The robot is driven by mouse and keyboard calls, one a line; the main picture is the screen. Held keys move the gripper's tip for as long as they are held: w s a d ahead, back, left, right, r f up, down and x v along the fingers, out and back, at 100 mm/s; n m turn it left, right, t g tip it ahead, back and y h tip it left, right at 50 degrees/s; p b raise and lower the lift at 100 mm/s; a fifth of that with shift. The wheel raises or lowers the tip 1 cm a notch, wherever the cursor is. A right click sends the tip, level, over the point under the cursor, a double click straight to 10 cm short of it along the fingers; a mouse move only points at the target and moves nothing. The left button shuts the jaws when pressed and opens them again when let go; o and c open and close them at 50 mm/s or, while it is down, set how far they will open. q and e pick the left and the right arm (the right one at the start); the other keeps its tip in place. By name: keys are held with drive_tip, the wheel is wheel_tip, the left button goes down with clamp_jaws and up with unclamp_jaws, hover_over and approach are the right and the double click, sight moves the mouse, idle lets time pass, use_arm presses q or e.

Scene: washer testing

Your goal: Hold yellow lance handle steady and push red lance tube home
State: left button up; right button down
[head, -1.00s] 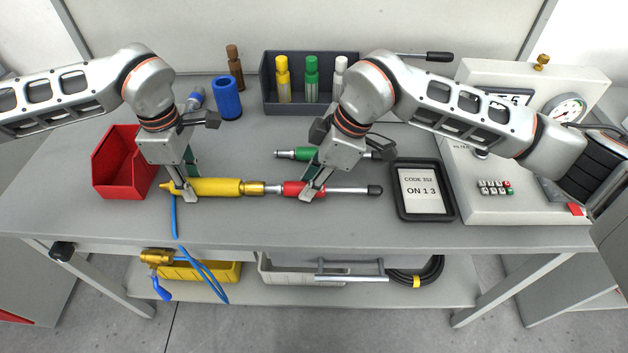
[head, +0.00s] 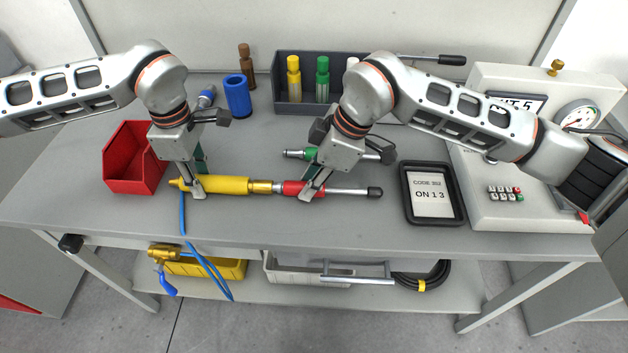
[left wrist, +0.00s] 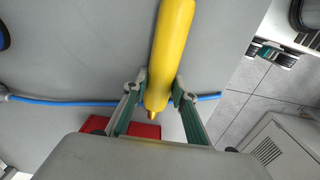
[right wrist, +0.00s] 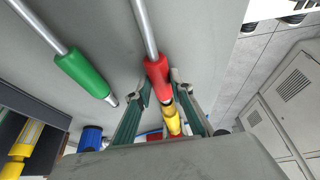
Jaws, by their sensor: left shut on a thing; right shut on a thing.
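The yellow lance handle (head: 228,185) lies along the front of the bench, with a brass collar (head: 261,187) at its right end. My left gripper (head: 196,188) is shut on the handle near its left end; the left wrist view shows the handle (left wrist: 172,45) between the fingers. The red lance tube (head: 291,188) is in line to the right, its steel rod ending in a black tip (head: 375,193). My right gripper (head: 308,192) is shut on its red sleeve. A short steel section shows between brass collar and red sleeve. The inside of the joint is hidden.
A green lance tube (head: 301,154) lies just behind the right gripper. A red bin (head: 130,172) stands left, a blue cylinder (head: 237,96) behind. A black-framed display (head: 433,222) and grey test unit (head: 515,212) stand right. A blue hose (head: 182,215) hangs over the front edge.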

sight(330, 188)
drive_tip(key=shift+a, duration=0.35)
drive_tip(key=c, duration=1.7)
unclamp_jaws()
drive_tip(key=shift+d, duration=0.1)
use_arm(q)
drive_tip(key=o, duration=1.2)
use_arm(e)
drive_tip(key=v, duration=1.2)
